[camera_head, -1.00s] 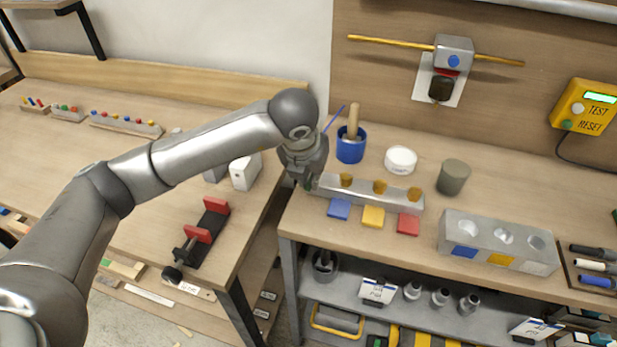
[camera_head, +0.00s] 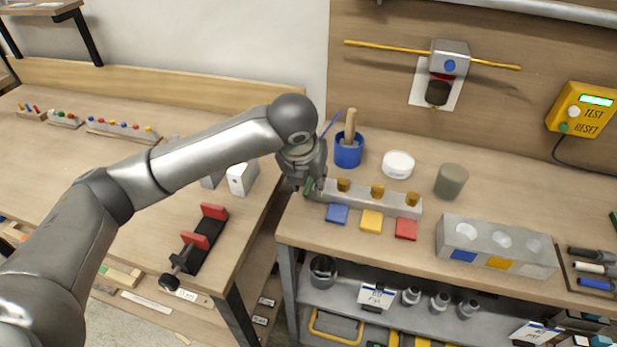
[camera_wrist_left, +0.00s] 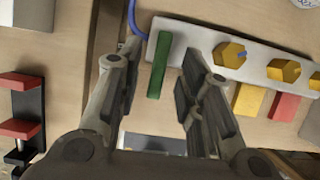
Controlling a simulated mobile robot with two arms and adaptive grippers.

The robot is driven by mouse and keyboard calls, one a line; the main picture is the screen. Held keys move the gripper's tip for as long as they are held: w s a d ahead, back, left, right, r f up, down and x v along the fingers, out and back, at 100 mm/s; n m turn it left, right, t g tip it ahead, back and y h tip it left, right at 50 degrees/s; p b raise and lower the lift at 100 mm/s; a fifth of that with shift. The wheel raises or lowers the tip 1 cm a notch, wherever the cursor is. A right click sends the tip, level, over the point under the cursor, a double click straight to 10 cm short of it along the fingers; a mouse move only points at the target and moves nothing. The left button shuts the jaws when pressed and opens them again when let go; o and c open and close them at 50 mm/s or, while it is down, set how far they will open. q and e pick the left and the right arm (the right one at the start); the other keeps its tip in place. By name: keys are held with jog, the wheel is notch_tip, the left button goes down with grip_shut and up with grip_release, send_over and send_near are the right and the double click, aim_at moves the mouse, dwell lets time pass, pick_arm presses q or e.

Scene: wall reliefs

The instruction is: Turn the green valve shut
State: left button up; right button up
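The green valve handle is a flat green bar (camera_wrist_left: 159,65) at the left end of a grey metal block (camera_head: 397,200). In the wrist view it stands roughly lengthwise, across the block's width. In the head view only a small green part (camera_head: 308,187) shows beside my fingers. My left gripper (camera_head: 308,192) is over the block's left end. In the wrist view its fingers (camera_wrist_left: 160,90) are spread, one on each side of the green bar, with gaps to both. My right gripper is not in view.
The block also carries yellow hexagonal knobs (camera_head: 377,191). Blue (camera_head: 337,214), yellow (camera_head: 371,220) and red (camera_head: 406,229) tiles lie in front of it. A blue cup (camera_head: 348,153) stands close behind my gripper. A gap separates this bench from the left one, which holds a red-jawed clamp (camera_head: 197,241).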

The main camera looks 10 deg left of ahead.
pick_arm(q)
jog(key=v, duration=1.2)
